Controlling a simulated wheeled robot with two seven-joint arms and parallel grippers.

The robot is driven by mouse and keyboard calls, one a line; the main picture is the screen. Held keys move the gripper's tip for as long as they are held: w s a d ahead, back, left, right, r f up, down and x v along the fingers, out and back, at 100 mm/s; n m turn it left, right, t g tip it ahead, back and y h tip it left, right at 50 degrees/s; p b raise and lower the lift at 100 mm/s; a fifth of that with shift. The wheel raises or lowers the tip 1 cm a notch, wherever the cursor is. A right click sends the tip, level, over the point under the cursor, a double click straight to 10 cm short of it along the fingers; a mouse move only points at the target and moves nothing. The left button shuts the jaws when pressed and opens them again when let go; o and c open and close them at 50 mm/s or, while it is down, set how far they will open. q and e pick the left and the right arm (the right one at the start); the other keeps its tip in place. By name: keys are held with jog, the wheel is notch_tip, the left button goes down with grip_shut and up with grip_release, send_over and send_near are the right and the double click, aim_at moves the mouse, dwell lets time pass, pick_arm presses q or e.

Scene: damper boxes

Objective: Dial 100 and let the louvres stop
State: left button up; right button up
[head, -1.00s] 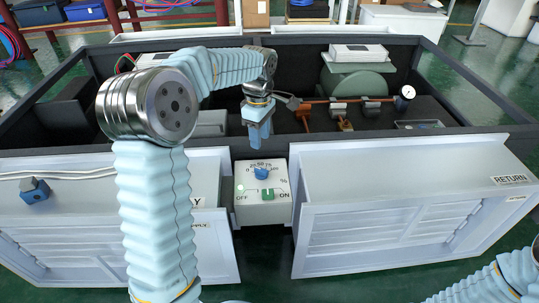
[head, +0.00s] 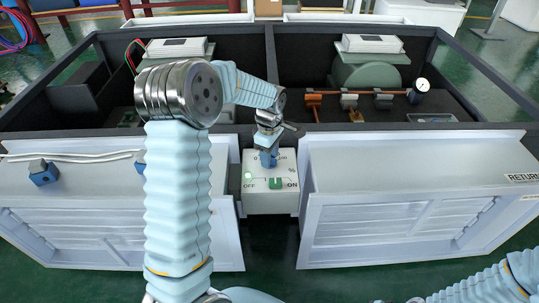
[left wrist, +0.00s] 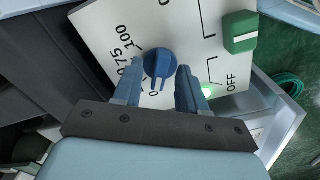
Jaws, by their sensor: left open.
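The control box (head: 270,200) sits between two white louvred boxes, the left one (head: 120,225) and the right one (head: 400,225). Its blue dial knob (left wrist: 160,64) has a scale with 75 and 100 readable; its exact setting is hard to tell. My left gripper (left wrist: 156,88) is open, with one finger on each side of the knob and a gap to each. In the head view the left gripper (head: 268,158) hides the knob and much of the scale. The louvre slats look nearly flat; their angle is unclear. My right gripper is out of view.
A green switch (left wrist: 240,32) is on the control box, and a green lamp (left wrist: 208,91) glows near OFF. A dark-framed bay (head: 240,118) behind holds copper pipes (head: 350,100) and a gauge (head: 422,85). A blue clamp-like part (head: 42,173) sits on the left louvred box.

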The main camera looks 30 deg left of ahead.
pick_arm(q)
grip_shut()
